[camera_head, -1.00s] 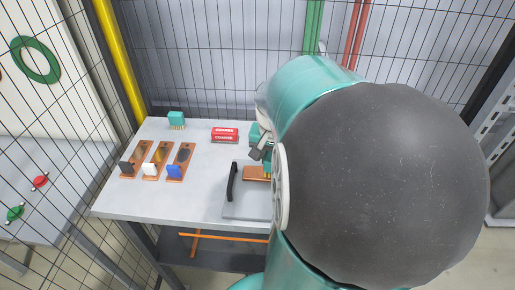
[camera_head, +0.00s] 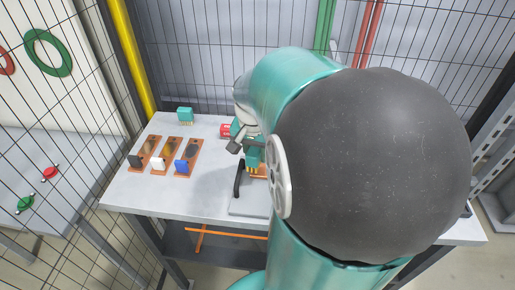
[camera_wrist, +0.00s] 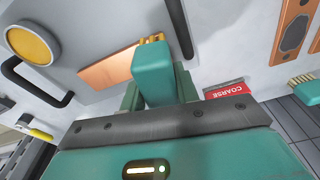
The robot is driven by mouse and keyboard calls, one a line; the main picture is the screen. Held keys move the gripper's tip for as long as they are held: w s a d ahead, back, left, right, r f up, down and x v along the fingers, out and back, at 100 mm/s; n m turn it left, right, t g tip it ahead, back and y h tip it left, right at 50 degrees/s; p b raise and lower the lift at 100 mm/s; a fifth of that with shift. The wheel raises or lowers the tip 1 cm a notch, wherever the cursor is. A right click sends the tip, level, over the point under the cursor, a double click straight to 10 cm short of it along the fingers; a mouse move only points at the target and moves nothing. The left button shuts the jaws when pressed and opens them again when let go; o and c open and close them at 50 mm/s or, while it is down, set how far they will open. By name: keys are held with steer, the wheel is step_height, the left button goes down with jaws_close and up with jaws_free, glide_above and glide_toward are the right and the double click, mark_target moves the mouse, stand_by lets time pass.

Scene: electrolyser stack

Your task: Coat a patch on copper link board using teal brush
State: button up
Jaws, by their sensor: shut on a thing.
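My gripper (camera_wrist: 155,95) is shut on the teal brush (camera_wrist: 153,75), whose yellow bristles (camera_wrist: 152,38) point away from me in the wrist view. The copper link board (camera_wrist: 105,67) lies flat on a grey plate, and the bristles overlap its right end in that view. I cannot tell whether they touch it. In the head view my gripper (camera_head: 246,145) holds the brush (camera_head: 253,158) over the board (camera_head: 258,171), which is mostly hidden by the brush and my arm. No coated patch can be made out on the visible part.
The grey plate (camera_head: 246,207) has a black handle (camera_head: 239,180). A yellow disc (camera_wrist: 33,44) is near the board. The red COARSE block (camera_head: 226,131) is partly hidden behind my gripper. Another teal brush (camera_head: 185,114) and three copper pieces (camera_head: 169,148) with coloured tabs stand on the left.

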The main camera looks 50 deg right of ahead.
steer(key=shift+w+a, duration=0.2)
steer(key=shift+w, duration=0.1)
steer(key=shift+r, duration=0.1)
steer(key=shift+r, duration=2.95)
steer(key=shift+r, duration=0.1)
steer(key=shift+r, duration=1.4)
